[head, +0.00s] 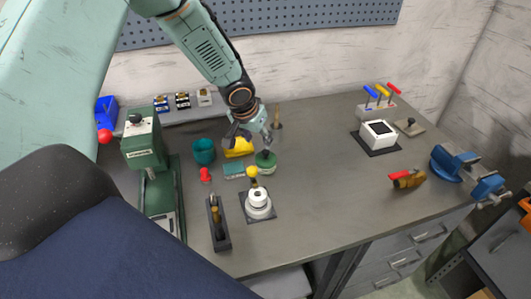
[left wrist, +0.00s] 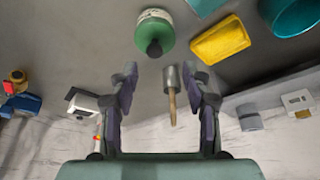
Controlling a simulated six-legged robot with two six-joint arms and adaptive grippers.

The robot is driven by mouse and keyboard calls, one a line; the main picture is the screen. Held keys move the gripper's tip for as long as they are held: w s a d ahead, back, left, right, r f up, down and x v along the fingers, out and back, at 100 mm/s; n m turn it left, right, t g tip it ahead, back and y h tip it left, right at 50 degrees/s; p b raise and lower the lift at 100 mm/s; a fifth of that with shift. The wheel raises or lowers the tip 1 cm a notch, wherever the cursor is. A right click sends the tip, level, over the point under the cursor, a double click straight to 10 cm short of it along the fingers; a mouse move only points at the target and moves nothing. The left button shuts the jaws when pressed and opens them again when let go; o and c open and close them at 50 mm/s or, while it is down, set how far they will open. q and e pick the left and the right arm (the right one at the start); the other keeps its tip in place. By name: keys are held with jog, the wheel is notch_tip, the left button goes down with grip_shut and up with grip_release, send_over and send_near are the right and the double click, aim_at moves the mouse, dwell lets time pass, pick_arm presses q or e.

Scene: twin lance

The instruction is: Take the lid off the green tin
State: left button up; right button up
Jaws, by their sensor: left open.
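The green tin (head: 266,166) stands on the bench in the head view, with a dark knob on top. In the left wrist view the green tin (left wrist: 156,24) is at the top centre, and its dark knob (left wrist: 153,48) points toward me. The lid appears to be on it. My left gripper (head: 252,133) is just above and behind the tin in the head view. In the left wrist view my left gripper (left wrist: 160,76) has its fingers wide apart with nothing between them gripped. The tin lies beyond the fingertips, apart from them. My right gripper is not in view.
A white yellow-knobbed item (head: 258,204) stands in front.

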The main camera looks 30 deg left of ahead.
aim_at(265, 152)
pick_arm(q)
jog(key=shift+w+d+f, duration=0.1)
jog(key=shift+w+f, duration=0.25)
jog(key=shift+f, duration=0.25)
jog(key=shift+d+f+p, duration=0.15)
jog(key=shift+f+p, duration=0.2)
jog(key=shift+p, duration=0.05)
jog(key=shift+f+p, duration=0.3)
jog(key=shift+x, duration=0.75)
jog(key=shift+w+d+f, duration=0.2)
jog(key=shift+w+f, duration=0.35)
jog(key=shift+f, duration=0.1)
jog(key=shift+w+a+f+b, duration=0.1)
jog(key=shift+a+f+b, duration=0.05)
jog(key=shift+f+b, duration=0.75)
jog(key=shift+w, duration=0.35)
jog(key=shift+s+r, duration=0.15)
jog(key=shift+s, duration=0.1)
jog(key=c, duration=0.4)
jog(key=shift+w, duration=0.1)
grip_shut()
